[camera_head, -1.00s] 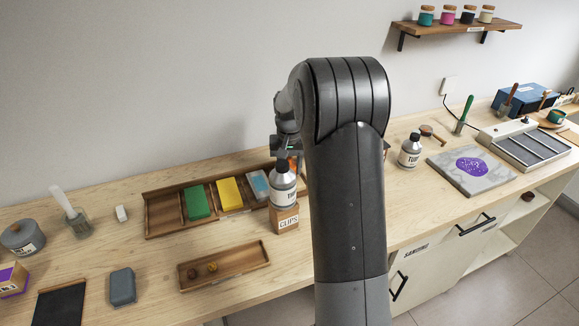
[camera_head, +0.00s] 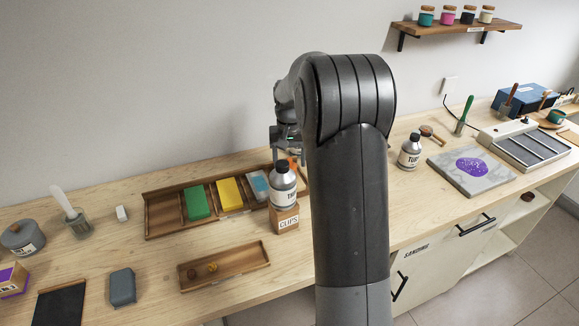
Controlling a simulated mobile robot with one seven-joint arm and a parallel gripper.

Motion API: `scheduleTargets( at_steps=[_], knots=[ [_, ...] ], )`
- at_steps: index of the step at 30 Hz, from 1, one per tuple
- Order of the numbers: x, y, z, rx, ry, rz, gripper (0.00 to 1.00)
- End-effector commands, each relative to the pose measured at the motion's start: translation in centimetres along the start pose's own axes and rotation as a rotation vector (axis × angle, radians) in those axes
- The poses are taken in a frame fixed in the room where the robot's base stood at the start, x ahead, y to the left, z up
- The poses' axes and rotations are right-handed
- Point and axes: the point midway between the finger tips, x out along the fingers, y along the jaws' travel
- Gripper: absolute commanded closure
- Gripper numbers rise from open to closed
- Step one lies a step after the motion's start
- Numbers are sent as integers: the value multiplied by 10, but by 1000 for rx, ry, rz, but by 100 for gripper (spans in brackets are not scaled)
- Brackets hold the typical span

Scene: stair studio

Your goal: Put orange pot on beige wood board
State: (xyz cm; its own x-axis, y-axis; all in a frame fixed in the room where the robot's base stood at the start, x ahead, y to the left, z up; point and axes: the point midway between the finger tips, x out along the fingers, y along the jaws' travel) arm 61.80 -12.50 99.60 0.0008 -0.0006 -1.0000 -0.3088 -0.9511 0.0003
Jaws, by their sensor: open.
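My gripper (camera_head: 288,150) is open in the head view, partly hidden behind my own arm. It hangs just above and behind a white-and-grey bottle. A small patch of orange (camera_head: 293,163) shows between that bottle and my arm, under the gripper; most of it is hidden, so I cannot tell whether it is the orange pot. I cannot make out a beige wood board for certain. My arm hides the middle of the workbench.
The bottle (camera_head: 283,187) stands at a CLIPS box (camera_head: 284,219), close to the gripper. A divided wooden tray (camera_head: 161,215) holds green, yellow and blue blocks. A smaller tray (camera_head: 240,262) lies in front. Another bottle (camera_head: 410,151) and a marble slab (camera_head: 490,183) are at right.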

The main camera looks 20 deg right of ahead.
Motion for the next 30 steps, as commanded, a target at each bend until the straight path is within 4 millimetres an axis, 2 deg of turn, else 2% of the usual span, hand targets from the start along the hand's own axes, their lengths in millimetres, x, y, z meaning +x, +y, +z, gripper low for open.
scheduleTargets(
  at_steps=[3,9,15,18,20,23,30],
  knots=[
    [-29,0,-1,0,5,0,38],
    [-67,0,0,0,4,0,38],
    [-88,0,0,-1,2,0,38],
    [-97,-2,7,-7,12,-1,38],
    [-105,-5,16,-16,25,-3,38],
    [-121,-11,40,-38,60,-6,38],
    [-155,-23,118,-104,163,-19,38]
  ],
)
